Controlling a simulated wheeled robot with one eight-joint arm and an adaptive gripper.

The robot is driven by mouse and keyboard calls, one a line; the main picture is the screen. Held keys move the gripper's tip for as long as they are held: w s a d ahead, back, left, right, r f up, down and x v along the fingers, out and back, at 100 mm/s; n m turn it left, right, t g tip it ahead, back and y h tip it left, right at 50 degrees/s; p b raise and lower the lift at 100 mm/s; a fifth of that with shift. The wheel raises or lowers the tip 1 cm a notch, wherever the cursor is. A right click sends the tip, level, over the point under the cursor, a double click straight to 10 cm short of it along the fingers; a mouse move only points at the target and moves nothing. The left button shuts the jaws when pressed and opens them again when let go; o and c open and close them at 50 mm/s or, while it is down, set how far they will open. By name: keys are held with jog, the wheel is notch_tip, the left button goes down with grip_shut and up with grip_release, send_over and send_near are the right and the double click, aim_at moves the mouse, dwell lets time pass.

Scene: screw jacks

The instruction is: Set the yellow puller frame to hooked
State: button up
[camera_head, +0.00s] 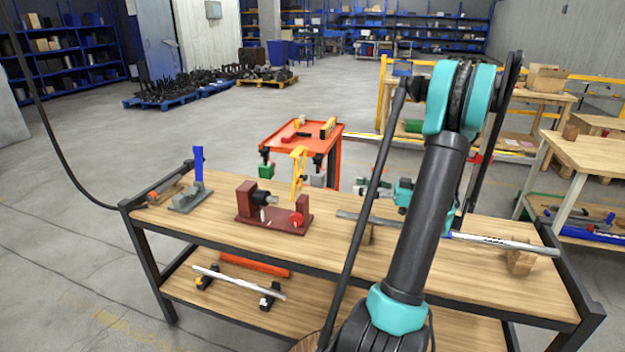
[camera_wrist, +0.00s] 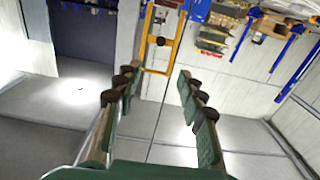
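The yellow puller frame (camera_head: 298,172) stands upright at the back of the bench, behind the dark red fixture (camera_head: 273,222). In the wrist view a yellow U-shaped frame (camera_wrist: 155,71) shows ahead, beyond the fingertips, with a small dark round part inside it. My gripper (camera_wrist: 158,84) is open and empty, its two green-padded fingers well apart, with the frame apart from them. In the head view my gripper (camera_head: 360,186) is partly hidden by my arm, to the right of the frame. I cannot tell whether the frame is hooked on anything.
On the wooden bench (camera_head: 215,222) a grey stand with a blue lever (camera_head: 198,165) is at left. A silver bar (camera_head: 500,241) on wooden blocks lies at right. An orange cart (camera_head: 285,135) stands behind. The lower shelf holds another bar (camera_head: 238,282).

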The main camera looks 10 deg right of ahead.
send_near(299, 174)
jog(key=x, duration=0.3)
jog(key=f+x, duration=0.1)
jog(key=x, duration=0.1)
jog(key=shift+w, duration=0.45)
grip_shut()
